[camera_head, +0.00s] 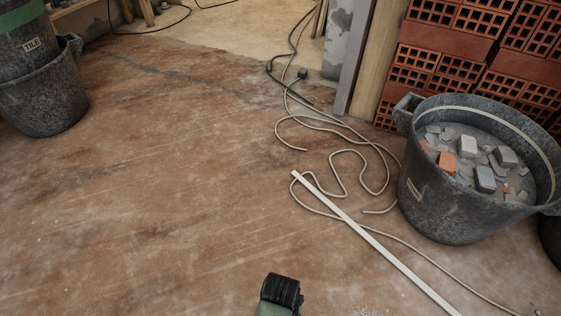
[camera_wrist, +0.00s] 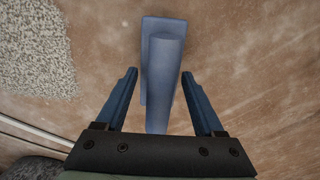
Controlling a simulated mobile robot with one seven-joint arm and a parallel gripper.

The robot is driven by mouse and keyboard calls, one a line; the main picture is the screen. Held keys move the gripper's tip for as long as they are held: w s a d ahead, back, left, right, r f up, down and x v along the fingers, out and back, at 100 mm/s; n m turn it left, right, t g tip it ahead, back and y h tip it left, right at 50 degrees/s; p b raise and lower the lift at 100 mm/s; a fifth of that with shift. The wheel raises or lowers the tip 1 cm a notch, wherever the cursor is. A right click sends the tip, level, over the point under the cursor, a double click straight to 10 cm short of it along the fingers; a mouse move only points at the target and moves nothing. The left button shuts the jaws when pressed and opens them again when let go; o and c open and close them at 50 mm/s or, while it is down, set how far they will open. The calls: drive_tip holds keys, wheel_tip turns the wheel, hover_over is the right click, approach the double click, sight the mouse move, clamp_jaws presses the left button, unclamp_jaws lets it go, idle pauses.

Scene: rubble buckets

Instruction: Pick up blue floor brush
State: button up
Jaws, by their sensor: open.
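The blue floor brush (camera_wrist: 163,70) shows in the wrist view at the top middle, over the brown floor. It has a flat block and a rounded bar pointing down the picture. My gripper (camera_wrist: 159,75) is open, with one finger on each side of the brush. There are gaps between the fingers and the brush, and its near end lies between them. How far the brush is below the fingers I cannot tell. In the head view only a dark part of my arm shows at the bottom edge, and the brush is not visible there.
A rubble bucket (camera_head: 440,205) stands at the right before stacked red bricks (camera_head: 440,45). Other buckets (camera_head: 45,110) stand at the far left. A white strip (camera_head: 370,240) and a loose cable (camera_head: 345,160) lie on the floor. A grey speckled patch (camera_wrist: 35,50) lies left of the brush. The left-middle floor is clear.

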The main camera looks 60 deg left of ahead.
drive_tip(key=shift+f, duration=0.3)
clamp_jaws()
drive_tip(key=shift+r, duration=0.1)
idle(0.4)
wheel_tip(320, 180, up, 10)
drive_tip(key=p, duration=0.8)
